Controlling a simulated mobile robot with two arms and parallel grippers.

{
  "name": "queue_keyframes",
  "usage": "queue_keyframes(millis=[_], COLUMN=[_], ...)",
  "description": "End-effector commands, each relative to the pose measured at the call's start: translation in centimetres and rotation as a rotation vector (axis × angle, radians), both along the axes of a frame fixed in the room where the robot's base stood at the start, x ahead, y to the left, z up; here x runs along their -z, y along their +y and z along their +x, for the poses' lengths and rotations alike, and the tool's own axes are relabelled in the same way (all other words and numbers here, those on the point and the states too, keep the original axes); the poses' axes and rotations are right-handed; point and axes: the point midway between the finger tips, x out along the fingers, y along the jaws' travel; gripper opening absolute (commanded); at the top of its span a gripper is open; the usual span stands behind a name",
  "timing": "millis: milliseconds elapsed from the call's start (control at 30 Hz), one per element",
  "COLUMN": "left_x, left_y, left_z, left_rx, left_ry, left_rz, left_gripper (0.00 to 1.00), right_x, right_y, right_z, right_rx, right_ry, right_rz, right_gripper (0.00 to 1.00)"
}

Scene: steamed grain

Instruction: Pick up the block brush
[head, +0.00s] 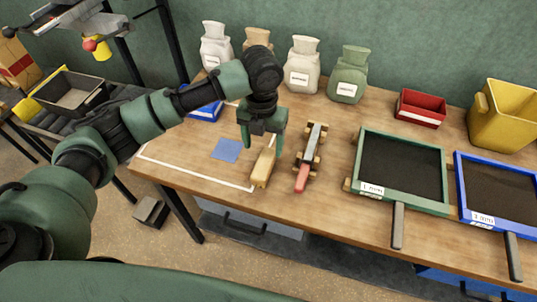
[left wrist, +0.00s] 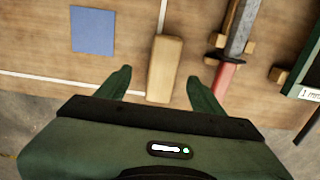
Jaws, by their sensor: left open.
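The block brush appears as a pale wooden block (head: 262,169) lying on the workbench near its front edge. Its bristles cannot be made out. In the left wrist view the block (left wrist: 164,66) lies between and beyond my finger tips, with a gap on each side. My left gripper (head: 263,152) is open, pointing down just over the block, one finger on each side; it also shows in the left wrist view (left wrist: 158,80). The head view shows its far end partly hidden by the gripper. My right gripper is not in view.
A red-handled tool (head: 303,177) lies on wooden supports just right of the block. A blue square (head: 226,150) lies to its left. A green-framed sieve (head: 445,178) and a blue-framed one (head: 462,190) are farther right. Several sacks and a red bin (head: 420,108) stand behind.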

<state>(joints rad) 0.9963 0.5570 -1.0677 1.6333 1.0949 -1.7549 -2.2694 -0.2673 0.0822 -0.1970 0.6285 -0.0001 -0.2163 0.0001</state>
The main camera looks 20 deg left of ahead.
Motion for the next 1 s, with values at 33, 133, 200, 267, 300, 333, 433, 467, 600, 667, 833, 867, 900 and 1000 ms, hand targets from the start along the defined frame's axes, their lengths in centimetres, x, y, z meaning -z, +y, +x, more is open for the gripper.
queue_keyframes(millis=[33, 133, 200, 267, 300, 333, 433, 467, 600, 667, 833, 867, 900, 1000], left_x=[0.6, 1.7, 2.4, 3.1, 3.7, 4.2, 5.8, 6.2, 7.2, 7.3, 7.3, 7.3, 7.3, 7.3], left_y=[0.0, 0.0, -0.1, -0.2, -0.3, -0.3, -0.5, -0.5, -0.5, -0.4, -0.5, -0.5, -0.5, -0.5], left_z=[-0.1, -0.1, -0.2, -0.2, -0.3, -0.3, -0.3, -0.3, -0.2, -0.2, -0.2, -0.2, -0.2, -0.2], left_rx=[0.001, -0.001, -0.001, -0.001, -0.001, -0.002, -0.002, -0.002, -0.002, -0.001, -0.001, -0.001, -0.001, -0.001], left_ry=[0.004, 0.003, 0.004, 0.003, 0.004, 0.005, 0.003, 0.003, -0.001, -0.002, -0.002, -0.002, -0.002, -0.002], left_rz=[0.0, 0.001, 0.0, 0.0, 0.0, 0.0, 0.0, 0.0, 0.0, 0.0, 0.0, 0.0, 0.0, 0.0], left_gripper=[0.67, 0.67, 0.67, 0.67, 0.67, 0.67, 0.67, 0.67, 0.67, 0.67, 0.65, 0.56, 0.45, 0.17], right_x=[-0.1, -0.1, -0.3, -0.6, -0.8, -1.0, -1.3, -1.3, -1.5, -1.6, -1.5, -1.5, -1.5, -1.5], right_y=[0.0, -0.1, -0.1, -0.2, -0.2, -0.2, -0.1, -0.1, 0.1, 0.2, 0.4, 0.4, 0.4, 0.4], right_z=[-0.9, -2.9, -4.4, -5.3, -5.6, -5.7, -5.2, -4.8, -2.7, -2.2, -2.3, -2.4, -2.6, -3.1], right_rx=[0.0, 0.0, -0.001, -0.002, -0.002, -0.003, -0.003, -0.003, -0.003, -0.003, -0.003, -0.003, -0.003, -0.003], right_ry=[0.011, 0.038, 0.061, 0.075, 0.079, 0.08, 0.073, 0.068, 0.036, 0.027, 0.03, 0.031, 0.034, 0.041], right_rz=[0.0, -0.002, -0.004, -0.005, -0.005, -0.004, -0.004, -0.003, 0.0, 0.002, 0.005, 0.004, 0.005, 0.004], right_gripper=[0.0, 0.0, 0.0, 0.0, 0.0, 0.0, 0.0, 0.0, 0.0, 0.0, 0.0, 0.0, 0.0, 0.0])
